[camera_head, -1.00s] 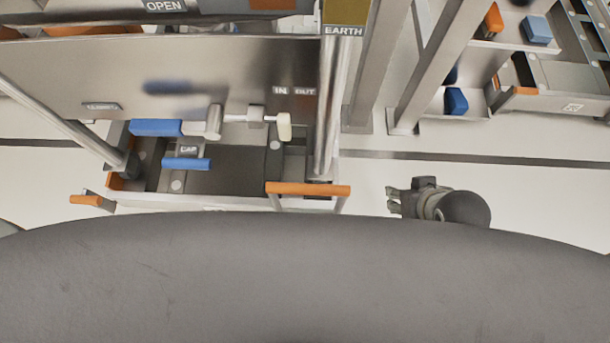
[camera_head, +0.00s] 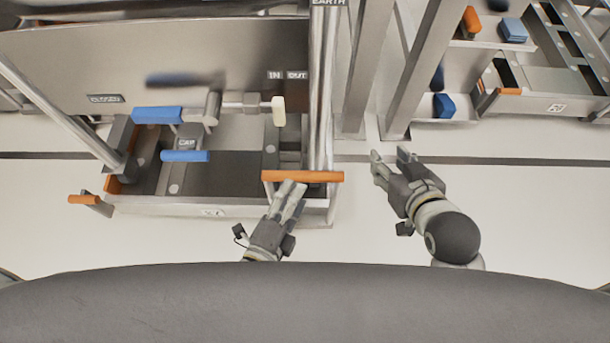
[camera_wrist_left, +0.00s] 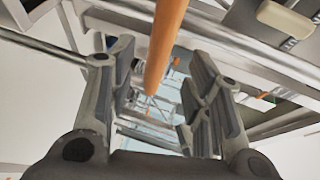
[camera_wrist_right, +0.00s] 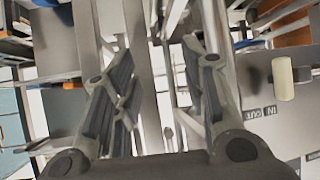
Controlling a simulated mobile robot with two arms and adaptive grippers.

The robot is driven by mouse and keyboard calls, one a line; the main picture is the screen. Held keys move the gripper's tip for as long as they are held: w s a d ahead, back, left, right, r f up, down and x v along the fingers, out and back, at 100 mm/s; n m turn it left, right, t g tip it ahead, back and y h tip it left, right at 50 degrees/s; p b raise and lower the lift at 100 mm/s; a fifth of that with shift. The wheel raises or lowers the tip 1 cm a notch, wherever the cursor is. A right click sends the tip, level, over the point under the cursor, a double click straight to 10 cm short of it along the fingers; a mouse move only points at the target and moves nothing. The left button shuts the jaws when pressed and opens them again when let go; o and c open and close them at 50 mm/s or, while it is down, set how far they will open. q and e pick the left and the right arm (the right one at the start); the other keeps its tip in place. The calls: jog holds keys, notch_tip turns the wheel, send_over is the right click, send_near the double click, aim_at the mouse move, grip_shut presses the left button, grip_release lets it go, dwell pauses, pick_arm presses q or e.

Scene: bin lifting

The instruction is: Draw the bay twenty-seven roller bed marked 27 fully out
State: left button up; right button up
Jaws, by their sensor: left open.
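A low roller bed (camera_head: 150,203) with a grey deck stands below the steel panel. Its front label (camera_head: 213,212) is too small to read surely. A long orange bar handle (camera_head: 303,176) sits at its right front corner. My left gripper (camera_head: 292,186) is at this handle from the front. In the left wrist view the handle (camera_wrist_left: 165,45) runs between the spread fingers (camera_wrist_left: 165,95), without clear contact on either side. My right gripper (camera_head: 391,157) is open and empty, to the right of the bed. Its spread fingers (camera_wrist_right: 160,85) show in the right wrist view.
A smaller orange handle (camera_head: 84,199) is at the bed's left. Blue handles (camera_head: 157,115) and a cream knob (camera_head: 279,111) sit above the deck. Steel posts (camera_head: 365,70) rise right of the bed. Another bed (camera_head: 530,104) stands far right. Pale floor in front is clear.

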aim_at(303, 180)
pick_arm(q)
jog(key=b+x, duration=0.1)
jog(key=x, duration=0.5)
jog(key=shift+f+b, duration=0.15)
jog(key=shift+b, duration=0.15)
jog(key=shift+w+d, duration=0.25)
jog(key=shift+w, duration=0.25)
pick_arm(e)
jog(key=w+a+r+t+y, duration=0.1)
jog(key=w+r+t, duration=0.3)
jog(key=r, duration=0.4)
jog(key=shift+a+r+t+y, duration=0.2)
jog(key=shift+a+t+y, duration=0.1)
jog(key=shift+a+t, duration=0.45)
pick_arm(q)
jog(key=shift+c, duration=0.5)
pick_arm(e)
jog(key=shift+w, duration=0.1)
pick_arm(q)
grip_shut()
pick_arm(e)
jog(key=shift+d, duration=0.1)
